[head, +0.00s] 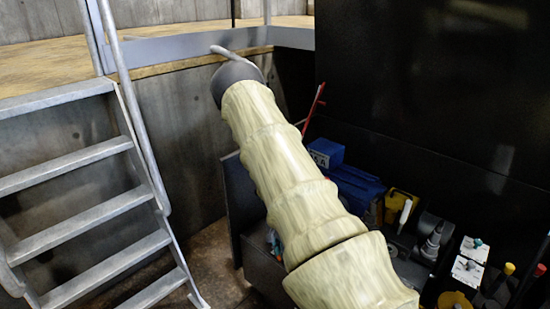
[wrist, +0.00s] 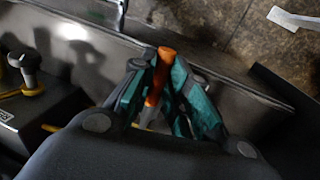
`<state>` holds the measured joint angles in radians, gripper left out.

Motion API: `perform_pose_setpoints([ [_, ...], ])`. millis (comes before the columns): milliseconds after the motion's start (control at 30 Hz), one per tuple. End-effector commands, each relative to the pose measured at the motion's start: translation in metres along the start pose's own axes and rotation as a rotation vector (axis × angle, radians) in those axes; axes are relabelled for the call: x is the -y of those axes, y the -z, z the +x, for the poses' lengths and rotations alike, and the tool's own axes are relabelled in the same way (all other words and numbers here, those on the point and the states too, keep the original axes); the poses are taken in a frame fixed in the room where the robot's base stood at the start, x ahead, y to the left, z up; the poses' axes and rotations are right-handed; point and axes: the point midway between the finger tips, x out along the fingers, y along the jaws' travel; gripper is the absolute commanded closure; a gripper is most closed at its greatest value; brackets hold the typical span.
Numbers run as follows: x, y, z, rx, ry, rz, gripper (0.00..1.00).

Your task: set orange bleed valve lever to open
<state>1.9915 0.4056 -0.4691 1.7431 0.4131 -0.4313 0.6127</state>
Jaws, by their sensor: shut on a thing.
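The orange bleed valve lever (wrist: 166,56) shows in the wrist view, a short bar with a rounded orange end sticking up between my fingers. My gripper (wrist: 156,75) is shut on it, with dark, teal-edged fingers on both sides. The lower part of the lever and its mount are hidden by the fingers and the gripper body. In the head view my pale, sleeved arm crosses the middle and hides the gripper and the lever.
In the wrist view a knobbed valve with a yellow part (wrist: 22,75) stands at the left. In the head view, metal stairs (head: 85,170) stand left, a dark panel (head: 440,90) right, and blue (head: 352,185) and yellow (head: 399,203) units below it. A red rod (head: 314,107) rises behind my arm.

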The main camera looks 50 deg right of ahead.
Motion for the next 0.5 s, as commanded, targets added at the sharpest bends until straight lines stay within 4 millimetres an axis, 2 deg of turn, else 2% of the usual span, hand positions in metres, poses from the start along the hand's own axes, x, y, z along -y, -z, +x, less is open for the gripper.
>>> perform_pose_setpoints([
  [433,-0.0028,0.0044,0.0006,0.0,-0.001,0.015,1.0],
  [467,-0.0028,0.0044,0.0006,-0.001,-0.001,0.014,0.82],
  [500,-0.0026,0.0043,0.0006,-0.001,-0.001,0.014,0.74],
])
